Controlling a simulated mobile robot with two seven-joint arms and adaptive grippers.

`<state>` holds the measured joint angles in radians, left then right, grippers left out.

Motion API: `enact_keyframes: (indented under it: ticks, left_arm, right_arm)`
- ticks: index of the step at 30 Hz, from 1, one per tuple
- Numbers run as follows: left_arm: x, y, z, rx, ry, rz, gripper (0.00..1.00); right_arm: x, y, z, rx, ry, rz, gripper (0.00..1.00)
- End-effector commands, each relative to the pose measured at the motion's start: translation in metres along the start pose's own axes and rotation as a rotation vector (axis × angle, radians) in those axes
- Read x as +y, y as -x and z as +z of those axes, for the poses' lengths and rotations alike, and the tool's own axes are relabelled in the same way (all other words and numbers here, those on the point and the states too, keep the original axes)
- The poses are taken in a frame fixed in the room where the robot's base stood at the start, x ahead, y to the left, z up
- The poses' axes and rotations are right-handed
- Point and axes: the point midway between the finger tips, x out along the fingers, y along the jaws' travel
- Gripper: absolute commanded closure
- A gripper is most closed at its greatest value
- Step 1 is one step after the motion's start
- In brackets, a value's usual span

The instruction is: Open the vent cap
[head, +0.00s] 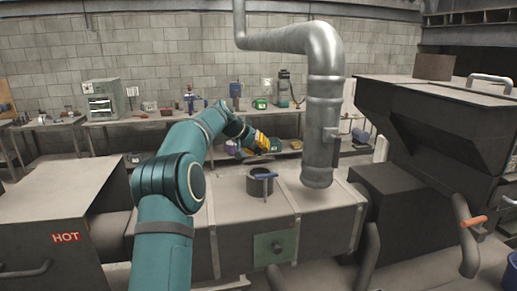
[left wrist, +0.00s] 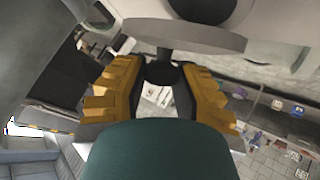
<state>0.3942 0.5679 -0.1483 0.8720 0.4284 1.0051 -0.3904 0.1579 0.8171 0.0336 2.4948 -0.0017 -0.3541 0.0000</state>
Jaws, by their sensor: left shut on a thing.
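My left gripper (head: 262,143), with yellow fingers, is in the middle of the head view, above and behind a short dark vent pipe (head: 261,186). In the left wrist view its fingers (left wrist: 162,76) are shut on the dark knob of the vent cap (left wrist: 185,35), a flat grey disc. The cap looks apart from the vent pipe, whose dark round mouth (left wrist: 202,8) seems to show beyond the disc. In the head view the cap is small and hard to make out. My right gripper is not in view.
The pipe stands on a grey metal box (head: 230,215). A thick vertical duct (head: 320,130) comes down just to its right. A dark hopper machine (head: 440,130) stands at right, and a block marked HOT (head: 65,239) at left. Benches line the back wall.

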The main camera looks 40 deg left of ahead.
Motion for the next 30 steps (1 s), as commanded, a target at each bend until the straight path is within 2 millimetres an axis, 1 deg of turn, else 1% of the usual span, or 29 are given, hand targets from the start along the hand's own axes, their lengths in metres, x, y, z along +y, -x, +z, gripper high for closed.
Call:
enact_keyframes:
  ticks: [1,2,3,12,16,20,27,30]
  left_arm:
    - [0.000,-0.002,0.001,-0.003,0.001,0.000,1.00]
    - [0.000,-0.002,0.001,-0.003,0.000,0.000,0.66]
    - [0.000,-0.002,0.001,-0.003,0.000,0.000,0.58]
    - [0.000,0.000,0.000,0.000,0.000,0.000,0.58]
    - [0.000,0.010,-0.001,0.002,-0.001,0.000,0.58]
    - [0.000,0.031,-0.001,0.003,0.000,-0.001,0.58]
    - [0.000,0.080,-0.001,0.001,-0.001,-0.001,0.58]
    - [0.000,0.096,0.000,-0.001,0.000,0.000,0.58]
  right_arm:
    - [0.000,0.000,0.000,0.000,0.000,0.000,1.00]
    - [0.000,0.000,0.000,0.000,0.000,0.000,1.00]
    - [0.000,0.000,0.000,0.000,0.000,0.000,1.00]
    - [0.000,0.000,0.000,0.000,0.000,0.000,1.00]
    - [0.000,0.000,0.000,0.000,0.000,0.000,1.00]
    - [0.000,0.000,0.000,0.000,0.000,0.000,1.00]
    - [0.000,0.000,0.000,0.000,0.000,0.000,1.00]
    - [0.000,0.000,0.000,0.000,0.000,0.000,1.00]
